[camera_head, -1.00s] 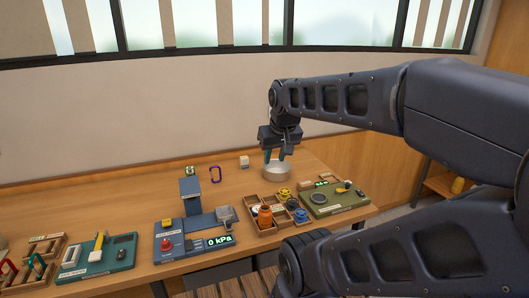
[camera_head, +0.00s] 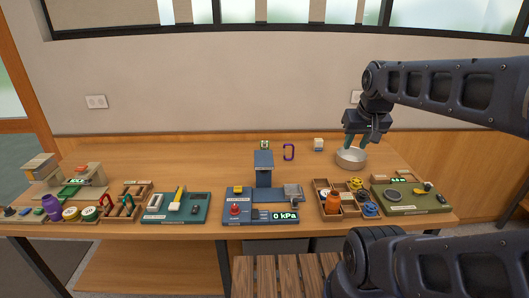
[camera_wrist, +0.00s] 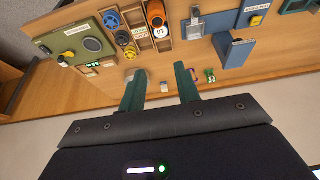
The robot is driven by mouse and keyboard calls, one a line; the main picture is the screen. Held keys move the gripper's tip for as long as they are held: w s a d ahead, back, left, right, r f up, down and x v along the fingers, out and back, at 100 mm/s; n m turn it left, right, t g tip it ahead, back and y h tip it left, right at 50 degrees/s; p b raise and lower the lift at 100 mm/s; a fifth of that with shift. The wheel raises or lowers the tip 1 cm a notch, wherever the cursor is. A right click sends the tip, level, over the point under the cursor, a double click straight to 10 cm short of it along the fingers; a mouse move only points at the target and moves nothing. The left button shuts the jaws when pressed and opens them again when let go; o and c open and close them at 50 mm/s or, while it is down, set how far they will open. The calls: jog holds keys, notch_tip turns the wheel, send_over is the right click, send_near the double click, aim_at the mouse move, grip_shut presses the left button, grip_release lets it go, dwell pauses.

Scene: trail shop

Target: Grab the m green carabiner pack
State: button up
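A small green-and-white item (camera_head: 264,144), possibly the green carabiner pack, stands at the back of the table behind the grey press; its label is too small to read. It also shows in the wrist view (camera_wrist: 210,75), right of my fingers. A purple carabiner (camera_head: 288,152) stands just right of it. My gripper (camera_head: 356,143) hangs near the pale round bowl at the back right, well right of the green item. In the wrist view its green fingers (camera_wrist: 160,72) are apart with nothing held.
A pale bowl (camera_head: 351,160) and a white block (camera_head: 319,144) are at the back right. A wooden organizer (camera_head: 348,209) and olive board (camera_head: 411,199) are at front right. The table's back left is clear.

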dwell(0.4)
jog(key=o, duration=0.9)
jog(key=shift+c, duration=0.2)
jog(key=n, duration=3.5)
send_over(265, 147)
jog(key=s+a, duration=0.1)
jog(key=s, duration=0.1)
notch_tip(265, 147, down, 23)
jog(key=x, duration=0.5)
jog(key=shift+s+f, duration=0.1)
jog(key=shift+s, duration=0.1)
jog(key=shift+d+x, duration=0.25)
jog(key=shift+x, duration=1.05)
jog(key=shift+d+x, duration=0.2)
jog(key=shift+x, duration=1.05)
